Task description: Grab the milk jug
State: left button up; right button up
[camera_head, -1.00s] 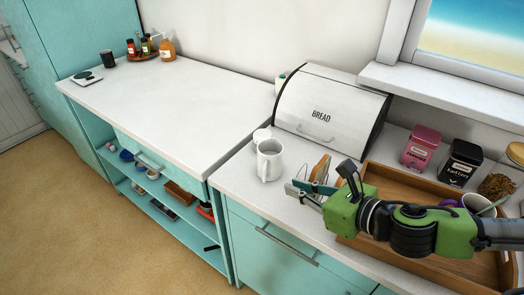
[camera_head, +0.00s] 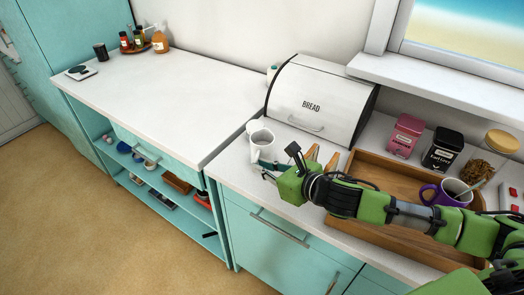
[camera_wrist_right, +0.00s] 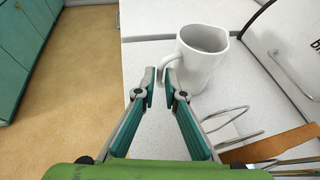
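The white milk jug (camera_head: 262,146) stands upright on the counter in front of the bread bin, and it also shows in the right wrist view (camera_wrist_right: 205,58). Its handle faces toward my right gripper. My right gripper (camera_head: 266,170) is low beside the jug, at its near side. In the right wrist view the two teal-padded fingers of this gripper (camera_wrist_right: 160,84) are apart with a narrow gap, and the jug's handle is just beyond the tips. Nothing is held between them. My left gripper is not in view.
A wire toast rack (camera_wrist_right: 232,122) with toast stands close to the right of the gripper. The bread bin (camera_head: 315,105) is behind. Tea tins (camera_head: 405,136) stand at the wall. The left worktop (camera_head: 165,95) is mostly clear.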

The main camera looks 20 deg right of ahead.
jog(key=shift+x, duration=1.4)
grip_shut()
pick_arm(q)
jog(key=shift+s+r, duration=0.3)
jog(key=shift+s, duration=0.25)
pick_arm(e)
jog(key=shift+r, duration=0.1)
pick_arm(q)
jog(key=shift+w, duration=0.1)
